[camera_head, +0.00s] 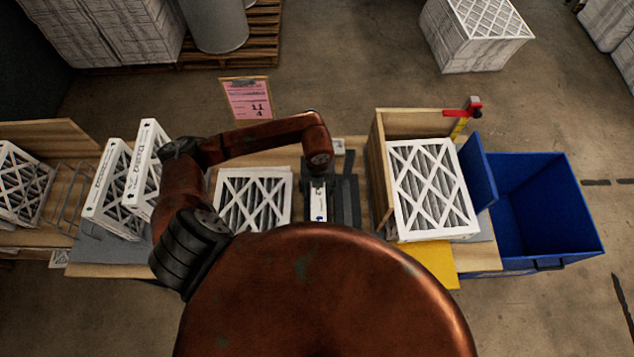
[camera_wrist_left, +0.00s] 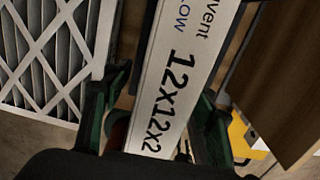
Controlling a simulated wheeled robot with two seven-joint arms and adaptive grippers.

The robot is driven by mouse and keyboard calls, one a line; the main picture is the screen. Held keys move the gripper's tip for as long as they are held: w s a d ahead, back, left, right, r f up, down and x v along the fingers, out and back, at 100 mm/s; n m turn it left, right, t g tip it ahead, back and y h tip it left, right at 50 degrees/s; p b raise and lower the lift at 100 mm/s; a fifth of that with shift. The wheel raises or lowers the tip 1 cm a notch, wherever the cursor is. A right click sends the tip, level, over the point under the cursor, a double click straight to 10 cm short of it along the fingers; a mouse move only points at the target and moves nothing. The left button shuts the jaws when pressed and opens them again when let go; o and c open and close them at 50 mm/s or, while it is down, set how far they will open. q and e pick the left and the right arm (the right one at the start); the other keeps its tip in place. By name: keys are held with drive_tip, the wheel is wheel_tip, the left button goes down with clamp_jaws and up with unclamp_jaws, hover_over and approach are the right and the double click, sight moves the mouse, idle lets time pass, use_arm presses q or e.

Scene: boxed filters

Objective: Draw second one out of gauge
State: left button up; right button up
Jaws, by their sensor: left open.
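A white-framed filter (camera_head: 318,203) stands on edge in the dark gauge (camera_head: 346,200) at the middle of the bench, its narrow side up. In the left wrist view this filter (camera_wrist_left: 176,80) shows its edge printed "12x12x2". My left gripper (camera_wrist_left: 162,92) is open, with one green-and-black finger on each side of that edge. I cannot tell whether either finger touches it. In the head view my left wrist is above the gauge and hides part of it. My right gripper is in neither view.
A flat filter (camera_head: 253,203) lies left of the gauge. Upright filters (camera_head: 112,190) stand farther left. A wooden box (camera_head: 379,170) holding a filter (camera_head: 433,190) stands right, beside a blue bin (camera_head: 545,205). A pink sign (camera_head: 248,98) stands behind the bench.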

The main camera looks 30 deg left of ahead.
use_arm(q)
drive_tip(key=shift+f, duration=0.45)
drive_tip(key=shift+c, duration=0.3)
clamp_jaws()
drive_tip(key=shift+r, duration=0.1)
drive_tip(key=shift+r, duration=0.2)
drive_tip(key=shift+r+p, duration=2.3)
drive_tip(key=shift+r, duration=1.5)
